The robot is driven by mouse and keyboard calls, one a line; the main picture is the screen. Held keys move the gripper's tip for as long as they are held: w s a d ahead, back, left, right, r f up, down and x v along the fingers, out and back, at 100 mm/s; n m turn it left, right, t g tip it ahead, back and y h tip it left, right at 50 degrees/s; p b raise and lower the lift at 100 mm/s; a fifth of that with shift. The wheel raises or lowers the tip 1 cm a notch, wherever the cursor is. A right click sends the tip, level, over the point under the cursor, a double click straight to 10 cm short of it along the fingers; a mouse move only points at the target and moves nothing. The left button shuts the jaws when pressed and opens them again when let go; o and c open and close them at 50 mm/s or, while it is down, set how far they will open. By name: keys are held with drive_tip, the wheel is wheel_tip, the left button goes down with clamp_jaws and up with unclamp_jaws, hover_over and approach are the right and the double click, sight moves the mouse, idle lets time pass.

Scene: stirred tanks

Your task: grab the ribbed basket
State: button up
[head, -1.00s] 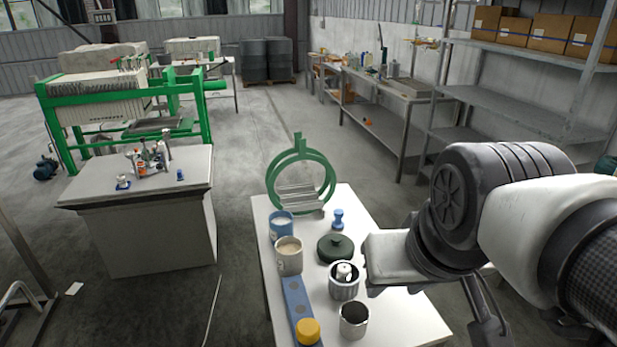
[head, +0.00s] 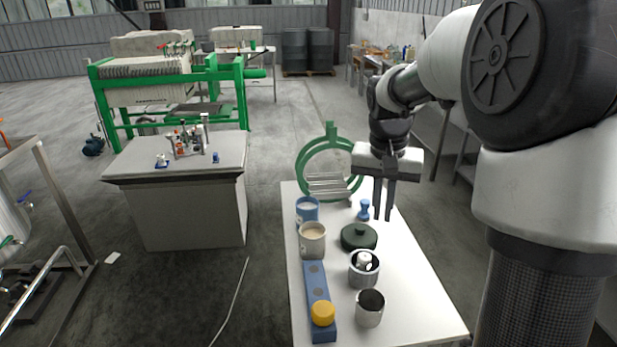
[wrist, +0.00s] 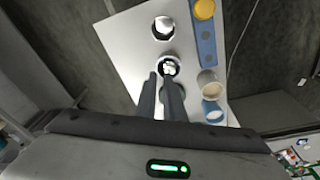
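The ribbed basket (head: 364,279) stands on the right half of the white table, with a white object inside it. It also shows in the wrist view (wrist: 160,70), just past my fingertips. My gripper (head: 383,217) hangs above the table's far right part, behind and above the basket and apart from it. Its two fingers point down with a narrow gap between them, and nothing is held. The fingers also show in the wrist view (wrist: 160,78). They cover part of the table there.
Close to the basket are a dark green lid (head: 359,237) behind and a dark-mouthed cup (head: 369,312) in front. A beige cup (head: 312,244), a blue cup (head: 307,212) and a blue block (head: 317,288) with a yellow cap (head: 323,313) stand left. A green ring frame (head: 330,160) stands behind.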

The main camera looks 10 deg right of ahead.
sight(378, 268)
drive_tip(key=w+d+f+m+g+y, duration=0.1)
drive_tip(key=w+d+f, duration=0.1)
drive_tip(key=w+f, duration=0.15)
drive_tip(key=w+d+f+m, duration=0.1)
drive_tip(key=w+d+f, duration=0.15)
drive_tip(key=f, duration=0.25)
drive_tip(key=shift+m, duration=0.3)
wheel_tip(378, 268, down, 18)
drive_tip(key=shift+a+f, duration=0.1)
drive_tip(key=shift+a, duration=0.05)
clamp_jaws()
drive_tip(key=shift+w, duration=0.1)
